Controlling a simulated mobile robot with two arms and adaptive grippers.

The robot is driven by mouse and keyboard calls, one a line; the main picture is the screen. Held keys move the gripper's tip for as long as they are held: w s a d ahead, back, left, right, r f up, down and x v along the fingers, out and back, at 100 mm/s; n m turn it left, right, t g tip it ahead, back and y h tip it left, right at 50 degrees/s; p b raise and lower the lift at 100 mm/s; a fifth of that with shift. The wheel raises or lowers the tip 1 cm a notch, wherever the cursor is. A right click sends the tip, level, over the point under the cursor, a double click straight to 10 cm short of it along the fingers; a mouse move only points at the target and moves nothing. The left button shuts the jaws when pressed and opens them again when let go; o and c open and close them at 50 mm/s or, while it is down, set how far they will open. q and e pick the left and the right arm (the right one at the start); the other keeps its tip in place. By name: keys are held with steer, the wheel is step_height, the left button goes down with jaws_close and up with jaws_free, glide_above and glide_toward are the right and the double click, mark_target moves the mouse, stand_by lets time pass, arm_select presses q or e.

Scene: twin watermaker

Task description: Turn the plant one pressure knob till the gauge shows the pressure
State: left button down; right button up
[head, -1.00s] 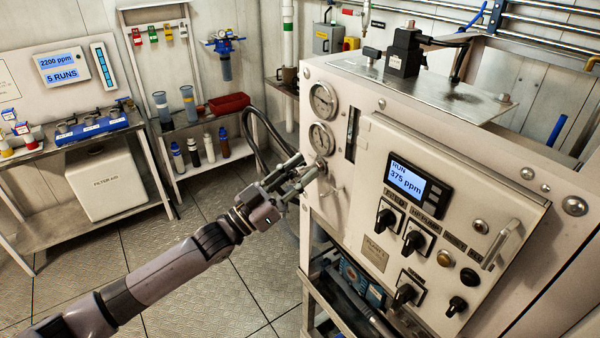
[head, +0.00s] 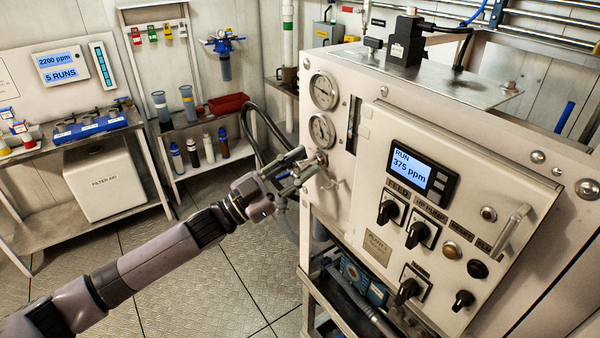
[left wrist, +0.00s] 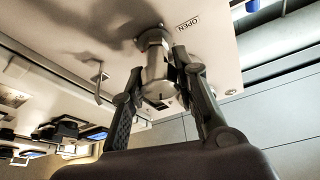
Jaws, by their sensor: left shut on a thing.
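The plant one cabinet (head: 372,268) stands at the right in the head view, with two round gauges, an upper one (head: 323,90) and a lower one (head: 321,131), on its left panel. Their needles are too small to read. The pressure knob (left wrist: 157,70) is a metal cylinder on the panel in the left wrist view, beside an "OPEN" label (left wrist: 188,25). My left gripper (head: 308,167) is at the knob, below the lower gauge. In the left wrist view its fingers (left wrist: 158,88) stand on both sides of the knob, shut on it. My right gripper is not in view.
The display (head: 422,172) reads RUN, 375 ppm. Black switches, including one under FEED (head: 390,210), and a curved lever (head: 331,178) are on the panel. A shelf with bottles (head: 208,148) stands behind. The floor (head: 205,285) left of the cabinet is clear.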

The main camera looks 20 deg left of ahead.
arm_select(q)
steer(key=m+g+h+b, duration=0.1)
steer(key=m+g, duration=0.1)
steer(key=m, duration=0.3)
steer(key=shift+f, duration=0.1)
steer(key=shift+m+g+h, duration=0.15)
steer(key=shift+m+g, duration=0.45)
steer(key=shift+m, duration=0.7)
steer(key=shift+m+g+h, duration=0.15)
steer(key=shift+m+g, duration=0.45)
steer(key=shift+m, duration=1)
steer(key=c, duration=1.2)
jaws_free()
steer(key=v, duration=1.2)
